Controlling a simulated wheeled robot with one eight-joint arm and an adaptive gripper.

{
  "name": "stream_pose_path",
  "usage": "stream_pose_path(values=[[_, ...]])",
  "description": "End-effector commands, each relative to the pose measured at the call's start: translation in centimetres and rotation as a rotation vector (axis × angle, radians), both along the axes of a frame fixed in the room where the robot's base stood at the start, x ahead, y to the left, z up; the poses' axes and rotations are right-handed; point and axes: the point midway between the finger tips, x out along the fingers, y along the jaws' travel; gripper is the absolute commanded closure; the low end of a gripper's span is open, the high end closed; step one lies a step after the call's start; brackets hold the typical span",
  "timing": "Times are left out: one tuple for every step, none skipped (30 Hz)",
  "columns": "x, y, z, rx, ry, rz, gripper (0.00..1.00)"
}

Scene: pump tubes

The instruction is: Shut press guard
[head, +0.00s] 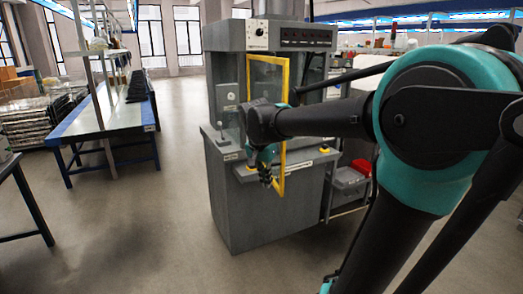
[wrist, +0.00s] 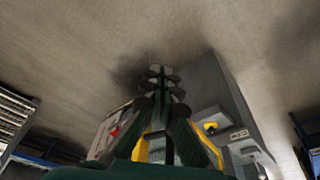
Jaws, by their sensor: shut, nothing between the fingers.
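The press (head: 268,35) is a grey cabinet in the middle of the head view. Its guard (head: 285,75) is a clear panel in a yellow frame, standing out at an angle from the press front. My arm crosses in front of the guard and hides part of it. My gripper (head: 265,175) hangs fingers-down at the press front, just left of the guard's lower part; I cannot tell whether they touch. In the wrist view my gripper (wrist: 162,78) has its fingers together and empty. Yellow strips show beside its base there; I cannot tell whether they are the guard.
The press has a front ledge (head: 230,153), and a yellow button (wrist: 210,127) shows in the wrist view. A long blue-edged table (head: 120,122) stands at the left. The floor between is clear.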

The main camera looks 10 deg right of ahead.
Motion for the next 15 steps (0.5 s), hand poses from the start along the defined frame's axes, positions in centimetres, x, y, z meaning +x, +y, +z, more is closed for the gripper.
stream_pose_path(values=[[1.4, 1.4, 2.7, -0.012, 0.001, -0.063, 1.00], [2.0, 2.1, 4.3, -0.019, -0.001, -0.113, 1.00], [2.7, 3.0, 6.3, -0.031, -0.006, -0.179, 1.00], [3.1, 3.7, 7.8, -0.039, -0.012, -0.227, 1.00], [3.5, 4.3, 9.2, -0.048, -0.017, -0.272, 1.00], [3.9, 5.1, 10.9, -0.058, -0.028, -0.330, 1.00], [4.0, 5.6, 12.1, -0.067, -0.035, -0.369, 1.00], [4.3, 6.0, 13.1, -0.073, -0.044, -0.405, 1.00], [4.4, 6.6, 14.4, -0.080, -0.054, -0.446, 1.00], [4.5, 6.9, 15.2, -0.086, -0.061, -0.472, 1.00], [4.5, 7.1, 15.8, -0.090, -0.067, -0.496, 1.00], [4.6, 7.4, 16.5, -0.094, -0.075, -0.520, 1.00], [4.6, 7.6, 16.9, -0.097, -0.079, -0.535, 1.00], [4.6, 7.6, 17.1, -0.099, -0.082, -0.547, 1.00], [4.6, 7.7, 17.3, -0.100, -0.086, -0.557, 1.00]])
